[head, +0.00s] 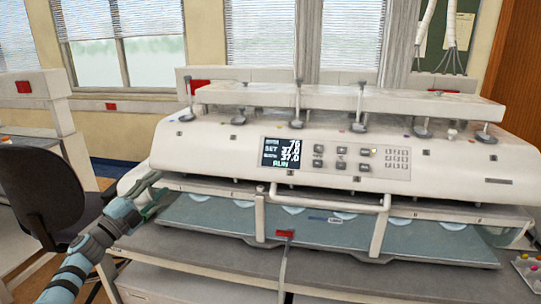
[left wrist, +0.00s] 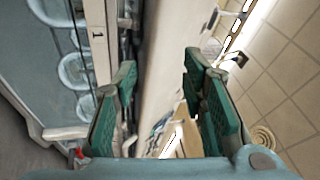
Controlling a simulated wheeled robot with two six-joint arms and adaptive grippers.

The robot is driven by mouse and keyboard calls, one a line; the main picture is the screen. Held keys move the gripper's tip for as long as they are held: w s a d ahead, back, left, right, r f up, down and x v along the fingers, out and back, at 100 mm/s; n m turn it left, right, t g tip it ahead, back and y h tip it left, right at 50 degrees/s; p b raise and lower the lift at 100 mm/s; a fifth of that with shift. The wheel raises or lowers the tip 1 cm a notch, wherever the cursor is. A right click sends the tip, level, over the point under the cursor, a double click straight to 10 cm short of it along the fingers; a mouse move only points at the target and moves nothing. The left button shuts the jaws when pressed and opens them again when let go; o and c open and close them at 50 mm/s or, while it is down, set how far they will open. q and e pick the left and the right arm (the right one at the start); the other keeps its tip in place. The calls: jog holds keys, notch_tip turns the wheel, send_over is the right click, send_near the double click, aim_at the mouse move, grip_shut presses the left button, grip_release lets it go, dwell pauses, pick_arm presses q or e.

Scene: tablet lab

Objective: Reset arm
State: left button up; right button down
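My left gripper (head: 152,190) is at the left end of a white dissolution tester (head: 230,150), beside its front. In the left wrist view the two green finger pads (left wrist: 162,95) stand well apart with nothing held between them. The tester's white side and a numbered edge (left wrist: 98,35) show behind and beside the fingers. I cannot tell whether a finger touches the tester. My right gripper is not clearly visible in either view.
The tester's screen (head: 282,153) reads RUN. A white front handle bar (head: 330,203) and a blue bath (head: 330,235) lie below it. A dark chair (head: 45,195) stands at the left. A tray with coloured items (head: 528,268) is at the right edge.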

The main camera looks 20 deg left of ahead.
pick_arm(q)
jog(key=s+d+f+n+g+y, duration=0.35)
jog(key=d+f+n, duration=0.25)
jog(key=f, duration=0.5)
jog(key=s+d+f+n+g+y, duration=0.35)
jog(key=d+f+n, duration=0.3)
jog(key=f, duration=0.45)
jog(key=s+d+f+n+g+h, duration=0.1)
jog(key=s+d+f+n+g, duration=0.3)
jog(key=s, duration=0.6)
jog(key=s+d+f+g+h, duration=0.1)
jog(key=s+d+f+g, duration=0.15)
jog(key=s+d, duration=0.55)
jog(key=s+d+f+n+g+h, duration=0.1)
jog(key=s+d+f+g, duration=0.25)
jog(key=s, duration=0.85)
notch_tip(320, 180, down, 17)
jog(key=a+g, duration=0.1)
jog(key=a, duration=0.2)
jog(key=s+f+g, duration=0.1)
jog(key=s+f, duration=1.2)
jog(key=s, duration=0.2)
jog(key=shift+f+n+g, duration=0.3)
jog(key=shift+f+n, duration=0.05)
jog(key=shift+f, duration=0.05)
